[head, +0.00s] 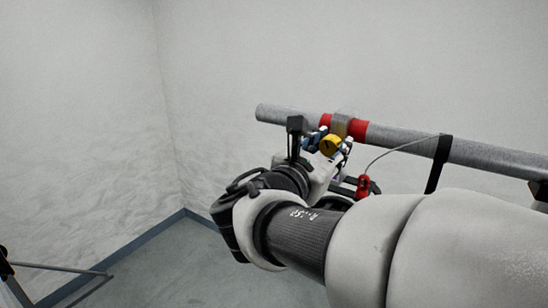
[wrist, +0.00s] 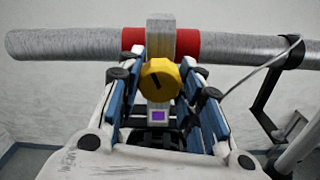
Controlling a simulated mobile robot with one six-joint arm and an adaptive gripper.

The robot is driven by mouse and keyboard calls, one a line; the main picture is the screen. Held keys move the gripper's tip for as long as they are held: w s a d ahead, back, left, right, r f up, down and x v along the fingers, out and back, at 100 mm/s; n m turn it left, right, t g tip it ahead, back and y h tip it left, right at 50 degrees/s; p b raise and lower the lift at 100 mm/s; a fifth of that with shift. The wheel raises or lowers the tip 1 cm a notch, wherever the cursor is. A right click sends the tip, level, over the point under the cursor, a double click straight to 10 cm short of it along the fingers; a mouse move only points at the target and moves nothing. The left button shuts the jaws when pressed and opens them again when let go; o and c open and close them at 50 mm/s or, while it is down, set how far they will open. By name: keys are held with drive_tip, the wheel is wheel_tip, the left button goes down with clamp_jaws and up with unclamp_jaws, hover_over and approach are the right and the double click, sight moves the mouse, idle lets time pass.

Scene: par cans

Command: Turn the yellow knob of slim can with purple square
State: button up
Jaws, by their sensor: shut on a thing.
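The yellow knob (wrist: 160,79) shows in the wrist view between the blue-padded fingers of my gripper (wrist: 159,92). The fingers are shut on the knob, one on each side. A dark line on its face runs at a slant. Behind it a pale metal clamp (wrist: 161,38) hooks over a grey pipe. A purple square (wrist: 157,116) shows below the knob on the slim can, most of which is hidden by my gripper. In the head view the yellow knob (head: 331,145) sits at my gripper (head: 325,145), just below the pipe.
The grey pipe (head: 480,152) runs across, with red bands (head: 359,129) beside the clamp. A thin cable leads to a red piece (head: 363,187), and a black strap (head: 439,163) hangs from the pipe at the right.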

drive_tip(key=shift+m+b, duration=0.5)
drive_tip(key=shift+m, duration=0.3)
drive_tip(key=o, duration=1.1)
drive_tip(key=shift+c, duration=0.2)
drive_tip(key=v, duration=1.2)
drive_tip(key=shift+d+f, duration=0.1)
drive_tip(key=shift+d, duration=0.05)
